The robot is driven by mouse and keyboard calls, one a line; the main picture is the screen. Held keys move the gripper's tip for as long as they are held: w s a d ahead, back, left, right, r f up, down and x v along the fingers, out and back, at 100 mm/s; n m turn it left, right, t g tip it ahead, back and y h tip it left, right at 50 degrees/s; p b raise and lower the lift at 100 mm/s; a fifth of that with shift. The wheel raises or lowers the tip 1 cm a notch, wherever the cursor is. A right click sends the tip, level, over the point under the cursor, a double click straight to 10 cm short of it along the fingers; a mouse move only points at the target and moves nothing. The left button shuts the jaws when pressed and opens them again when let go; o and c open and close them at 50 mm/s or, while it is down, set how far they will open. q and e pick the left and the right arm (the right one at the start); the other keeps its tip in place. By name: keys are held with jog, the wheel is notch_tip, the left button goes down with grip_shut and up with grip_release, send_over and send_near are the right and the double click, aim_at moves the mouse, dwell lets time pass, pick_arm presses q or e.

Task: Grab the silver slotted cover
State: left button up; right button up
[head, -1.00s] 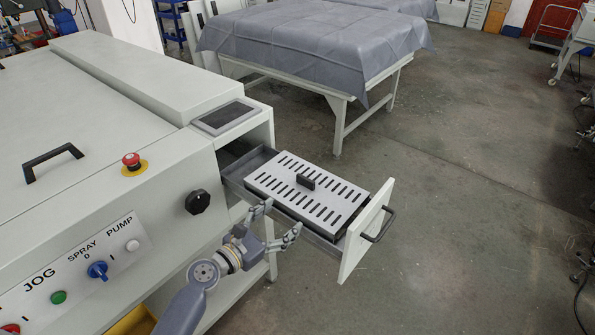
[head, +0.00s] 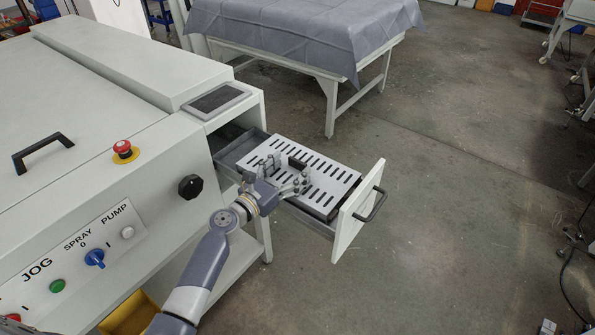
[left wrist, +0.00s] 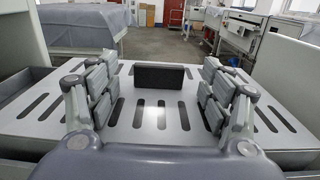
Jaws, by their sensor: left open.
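The silver slotted cover (head: 330,178) lies in the pulled-out drawer (head: 230,160) of the machine. In the left wrist view the cover (left wrist: 150,118) fills the middle, and its black upright handle (left wrist: 160,76) stands between my fingers, farther ahead. My left gripper (head: 284,172) is over the near part of the cover, open and empty. In the left wrist view its fingers (left wrist: 158,88) are spread on both sides of the handle, apart from it. In the head view the gripper mostly hides the handle. My right gripper is not in view.
The drawer's white front panel (head: 358,212) with a dark pull handle (head: 372,205) stands to the right of the cover. The machine body (head: 110,120) with knobs and a red stop button (head: 123,149) is at left. A cloth-covered table (head: 300,30) is behind. Open floor lies right.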

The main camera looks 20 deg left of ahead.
pick_arm(q)
jog(key=shift+x, duration=1.2)
jog(key=shift+s, duration=0.1)
jog(key=shift+c, duration=1.4)
jog(key=shift+f, duration=0.1)
jog(key=c, duration=1.2)
